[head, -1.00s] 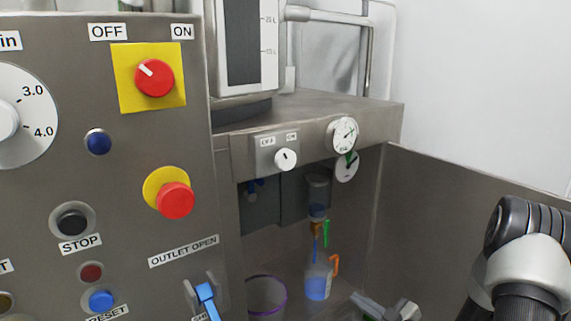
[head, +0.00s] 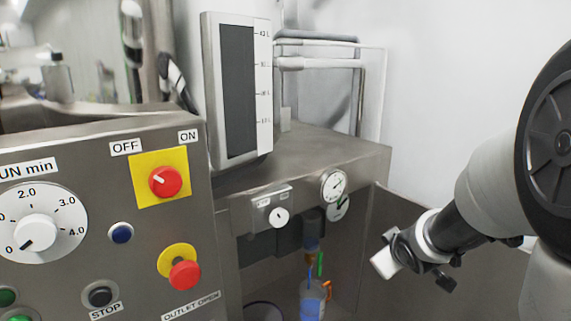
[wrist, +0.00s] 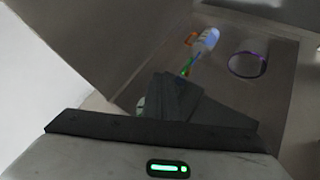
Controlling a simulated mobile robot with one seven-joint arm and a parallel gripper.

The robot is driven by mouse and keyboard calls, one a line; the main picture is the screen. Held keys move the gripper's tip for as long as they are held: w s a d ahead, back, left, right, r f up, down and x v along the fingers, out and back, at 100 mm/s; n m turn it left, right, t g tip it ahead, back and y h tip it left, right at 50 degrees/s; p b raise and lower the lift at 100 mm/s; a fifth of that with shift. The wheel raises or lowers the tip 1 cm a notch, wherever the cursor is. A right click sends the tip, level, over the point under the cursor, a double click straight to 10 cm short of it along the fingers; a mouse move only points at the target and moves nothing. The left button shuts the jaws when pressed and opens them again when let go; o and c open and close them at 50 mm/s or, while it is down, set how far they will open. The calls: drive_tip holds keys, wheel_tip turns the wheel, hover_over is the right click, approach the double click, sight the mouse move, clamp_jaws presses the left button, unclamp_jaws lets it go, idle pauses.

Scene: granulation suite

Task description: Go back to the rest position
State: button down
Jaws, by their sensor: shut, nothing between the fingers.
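My gripper (wrist: 176,92) is shut with its dark fingers together and nothing between them. In the head view my arm comes in from the right edge, and its end hangs in the air in front of the grey side wall, right of the gauges. The gripper's fingers are hard to make out in that view. In the wrist view the fingers point toward the lower bay, with a clear jug of blue liquid (wrist: 207,42) beyond them, apart from them.
A purple-rimmed container (wrist: 232,66) stands near the jug.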

drive_tip(key=s+a+r+m+g+p, duration=0.1)
drive_tip(key=s+a+r+m+p, duration=0.15)
drive_tip(key=s+r, duration=0.45)
drive_tip(key=s+a+r+m+g+p, duration=0.1)
drive_tip(key=s+a+r+p, duration=0.1)
drive_tip(key=s+r+p, duration=0.5)
drive_tip(key=s+a+r+m, duration=0.1)
drive_tip(key=s+r, duration=0.1)
drive_tip(key=s, duration=0.2)
drive_tip(key=s+a+r+g, duration=0.1)
drive_tip(key=s+a+r, duration=0.1)
drive_tip(key=s, duration=0.2)
drive_tip(key=s+a+r+m+g+y+p, duration=0.1)
drive_tip(key=s+a+r, duration=0.1)
drive_tip(key=s, duration=0.2)
drive_tip(key=shift+s+a+r+m, duration=0.25)
drive_tip(key=shift+s+r+m, duration=0.05)
drive_tip(key=shift+m, duration=0.05)
